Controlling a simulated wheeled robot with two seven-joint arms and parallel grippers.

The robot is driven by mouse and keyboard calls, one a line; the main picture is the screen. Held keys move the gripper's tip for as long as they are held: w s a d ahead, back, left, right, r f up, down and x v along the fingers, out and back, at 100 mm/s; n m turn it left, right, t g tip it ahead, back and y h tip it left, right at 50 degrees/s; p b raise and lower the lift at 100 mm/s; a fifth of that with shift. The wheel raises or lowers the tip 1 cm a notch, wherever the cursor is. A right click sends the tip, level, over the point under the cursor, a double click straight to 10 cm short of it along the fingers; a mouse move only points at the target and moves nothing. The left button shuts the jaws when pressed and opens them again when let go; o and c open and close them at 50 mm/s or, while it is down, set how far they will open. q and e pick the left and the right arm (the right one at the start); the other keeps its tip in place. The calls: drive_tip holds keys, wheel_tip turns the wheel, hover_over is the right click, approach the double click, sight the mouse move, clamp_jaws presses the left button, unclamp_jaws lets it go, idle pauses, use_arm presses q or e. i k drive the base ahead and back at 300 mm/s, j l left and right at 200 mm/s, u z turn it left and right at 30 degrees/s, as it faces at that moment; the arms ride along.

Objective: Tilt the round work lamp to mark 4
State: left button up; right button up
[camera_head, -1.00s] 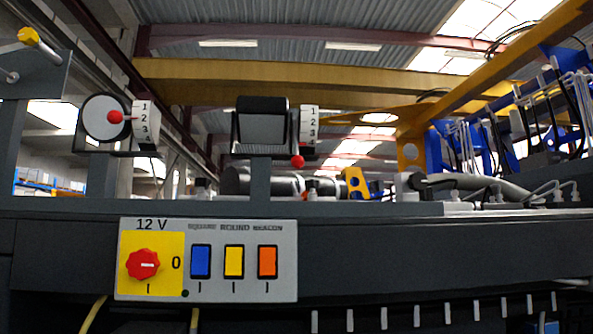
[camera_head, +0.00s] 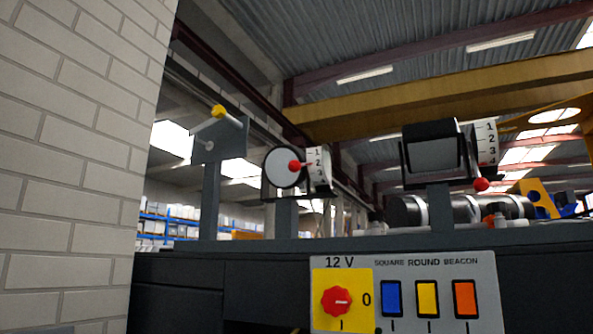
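The round work lamp (camera_head: 281,170) stands on a post left of centre in the head view, a round face in a dark housing with a red knob (camera_head: 294,166) on it. Neither of my grippers is in view.
A square lamp (camera_head: 432,150) with its own scale (camera_head: 485,143) stands to the right. Below is a 12 V panel (camera_head: 403,266) with a red rotary knob (camera_head: 336,301) and coloured switches. A yellow-tipped lever (camera_head: 219,111) and brick wall (camera_head: 70,160) are left.

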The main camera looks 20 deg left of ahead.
sight(284, 166)
drive_tip(key=u, duration=0.85)
drive_tip(key=k, duration=0.05)
